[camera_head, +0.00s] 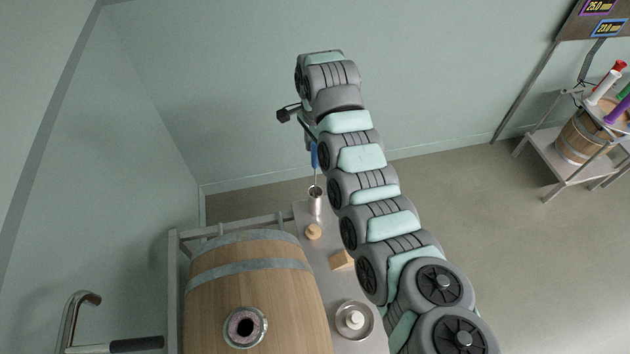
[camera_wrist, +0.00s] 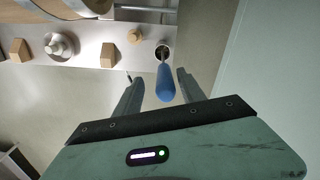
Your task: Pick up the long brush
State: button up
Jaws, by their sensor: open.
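The long brush has a blue handle (camera_wrist: 165,84) and a thin shaft. It stands handle-up in a metal cup (camera_head: 316,205); the cup's dark mouth also shows in the wrist view (camera_wrist: 162,51). In the head view the blue handle (camera_head: 314,156) is just below my gripper (camera_head: 308,135), partly beside my arm. In the wrist view my gripper (camera_wrist: 157,80) is open, with the blue handle appearing between its two fingers and clear of both. I cannot tell how deep the handle sits between them. The brush's lower end is hidden in the cup.
The metal shelf (camera_head: 300,213) also holds a small round wooden piece (camera_head: 313,231), a wooden block (camera_head: 341,260) and a metal dish (camera_head: 354,320). A large wooden barrel (camera_head: 255,280) stands left of it. A side stand (camera_head: 570,165) is at far right.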

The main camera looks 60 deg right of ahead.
aim_at(315, 160)
jog(key=shift+w+d+f+p, duration=0.1)
jog(key=shift+f+p, duration=0.1)
jog(key=shift+f, duration=0.25)
jog(key=shift+w+d+f+p, duration=0.1)
jog(key=shift+f+p, duration=0.1)
jog(key=shift+f, duration=0.2)
jog(key=shift+w+f, duration=0.1)
jog(key=shift+f, duration=1.45)
jog(key=shift+c, duration=0.2)
grip_shut()
